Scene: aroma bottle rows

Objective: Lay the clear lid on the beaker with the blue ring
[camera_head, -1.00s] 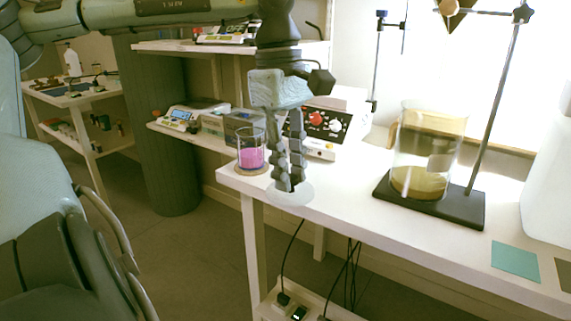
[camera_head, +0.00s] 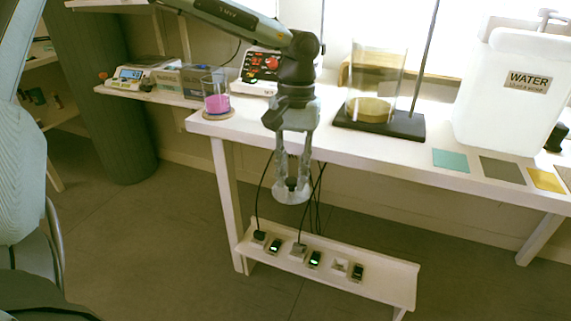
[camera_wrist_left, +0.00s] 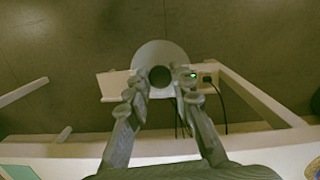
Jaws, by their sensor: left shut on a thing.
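The clear lid (camera_head: 285,197) is a pale see-through disc with a dark knob. My left gripper (camera_head: 292,184) points down and is shut on the lid by its knob. It holds the lid in front of the table's front edge, above the lower shelf. In the left wrist view the lid (camera_wrist_left: 160,50) sits level between the fingertips (camera_wrist_left: 162,84). A small beaker (camera_head: 216,96) with pink contents stands on a round brown coaster at the table's left end, apart from the gripper. A thin bluish line shows on it, too small to be sure of. My right gripper is not in view.
A large glass vessel (camera_head: 375,75) with yellowish contents stands on a black stand base (camera_head: 395,124). A white water container (camera_head: 510,90) and coloured squares are to the right. A power-outlet shelf (camera_head: 385,276) lies below.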

